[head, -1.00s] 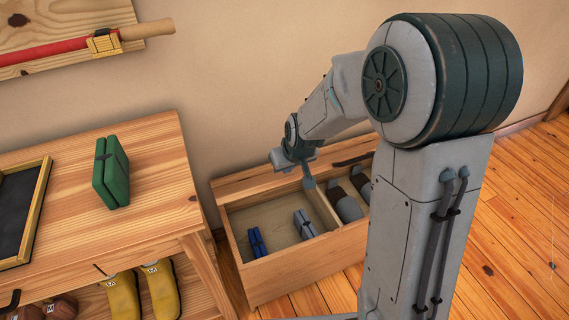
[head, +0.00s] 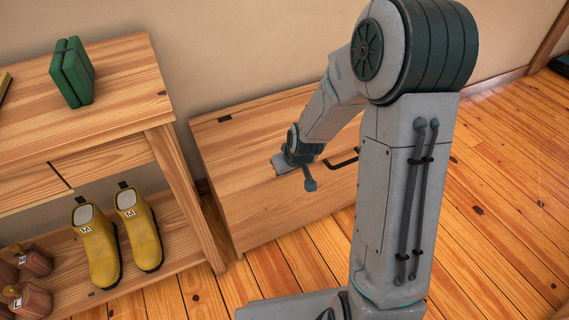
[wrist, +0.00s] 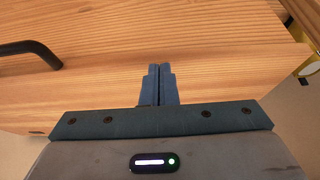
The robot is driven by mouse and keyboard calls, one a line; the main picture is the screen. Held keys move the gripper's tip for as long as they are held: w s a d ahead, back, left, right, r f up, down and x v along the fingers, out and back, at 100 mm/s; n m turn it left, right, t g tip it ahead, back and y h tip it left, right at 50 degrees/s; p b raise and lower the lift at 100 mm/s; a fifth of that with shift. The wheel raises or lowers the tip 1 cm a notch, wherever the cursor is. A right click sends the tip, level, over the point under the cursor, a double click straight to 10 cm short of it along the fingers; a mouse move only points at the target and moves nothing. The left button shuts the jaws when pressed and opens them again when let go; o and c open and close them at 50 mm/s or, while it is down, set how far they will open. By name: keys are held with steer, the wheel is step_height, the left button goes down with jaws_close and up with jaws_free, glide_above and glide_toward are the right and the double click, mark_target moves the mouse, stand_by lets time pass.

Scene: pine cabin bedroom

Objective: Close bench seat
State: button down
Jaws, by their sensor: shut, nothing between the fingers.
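The wooden bench (head: 250,190) stands against the wall in the head view. Its seat lid (head: 245,135) lies down over the box, and the inside is hidden. I see no open gap at the part of the rim in view, but my arm covers some of it. A dark bar handle (head: 343,160) is on the bench just right of my gripper; it also shows in the wrist view (wrist: 32,47). My gripper (head: 310,184) is at the bench's front edge. In the wrist view my gripper (wrist: 159,70) has its blue fingers together and empty, over bare wood.
A wooden table (head: 110,110) with a green bundle (head: 72,72) on top stands left of the bench. Yellow boots (head: 97,245) and brown shoes (head: 35,262) are on its lower shelf. The plank floor (head: 490,220) at right is clear.

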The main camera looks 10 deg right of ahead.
steer(key=shift+s+d+f+b, duration=0.1)
steer(key=shift+f+b, duration=0.65)
steer(key=shift+f, duration=0.9)
steer(key=shift+s, duration=0.1)
